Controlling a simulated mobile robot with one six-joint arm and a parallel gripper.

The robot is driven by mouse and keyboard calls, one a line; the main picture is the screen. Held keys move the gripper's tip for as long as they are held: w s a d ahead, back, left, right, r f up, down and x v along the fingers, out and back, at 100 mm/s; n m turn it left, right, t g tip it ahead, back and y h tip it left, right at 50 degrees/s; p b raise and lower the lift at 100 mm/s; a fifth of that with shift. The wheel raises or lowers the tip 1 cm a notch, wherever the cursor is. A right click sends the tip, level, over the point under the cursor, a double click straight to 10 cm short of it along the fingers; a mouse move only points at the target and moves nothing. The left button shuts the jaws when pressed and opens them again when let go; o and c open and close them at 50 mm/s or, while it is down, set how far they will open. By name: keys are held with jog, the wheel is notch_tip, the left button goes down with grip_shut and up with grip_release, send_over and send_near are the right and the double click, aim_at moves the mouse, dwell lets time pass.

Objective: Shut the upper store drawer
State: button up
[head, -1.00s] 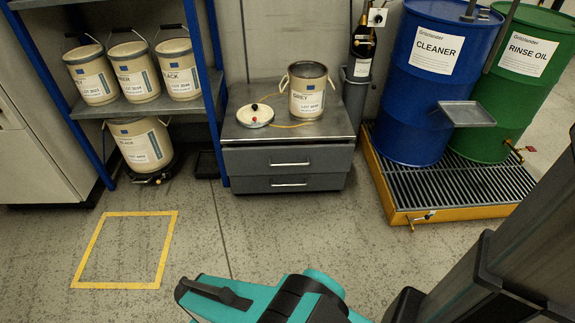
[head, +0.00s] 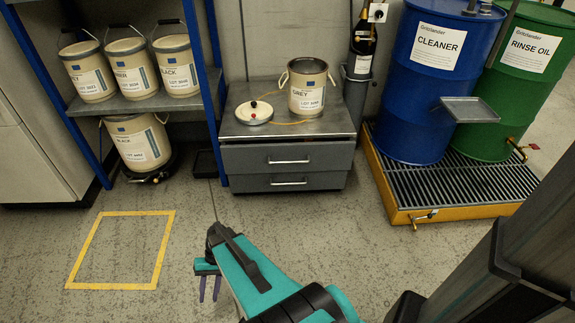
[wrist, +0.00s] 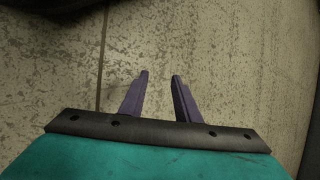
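The grey store cabinet (head: 240,128) stands at the back centre with two drawers, one above the other. The upper drawer (head: 245,160) has a pale bar handle on its front. Its front looks close to the cabinet; I cannot tell exactly how far it stands out. The lower drawer (head: 245,184) sits under it and looks shut. My gripper (head: 209,298) is in front of the cabinet and to its left, fingers pointing down. In the wrist view my gripper (wrist: 160,75) has two purple fingers apart, with only floor between them. It touches neither drawer.
A blue shelf rack with pails (head: 140,145) is at left. Blue (head: 430,80) and green (head: 525,80) drums stand on a grated yellow pallet (head: 450,212) at right. Floor before the cabinet is clear.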

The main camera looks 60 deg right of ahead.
jog(key=w+d+r+m+t+y+b, duration=0.1)
jog(key=w+d+m+t, duration=0.2)
jog(key=d, duration=0.5)
jog(key=w+d+r+m+t+y+b, duration=0.1)
jog(key=w+d+t, duration=0.1)
jog(key=w+d, duration=0.4)
jog(key=m+t+h+b, duration=0.5)
jog(key=m+t+b, duration=0.1)
jog(key=t, duration=0.7)
send_near(287, 162)
jog(key=s, duration=0.1)
jog(key=s+d, duration=0.1)
jog(key=s, duration=0.1)
jog(key=shift+s+d+f, duration=0.15)
jog(key=shift+s+d, duration=0.1)
jog(key=shift+d, duration=0.05)
jog(key=b+x, duration=0.4)
jog(key=x, duration=0.9)
jog(key=shift+w+a, duration=0.15)
jog(key=shift+w, duration=0.25)
grip_shut()
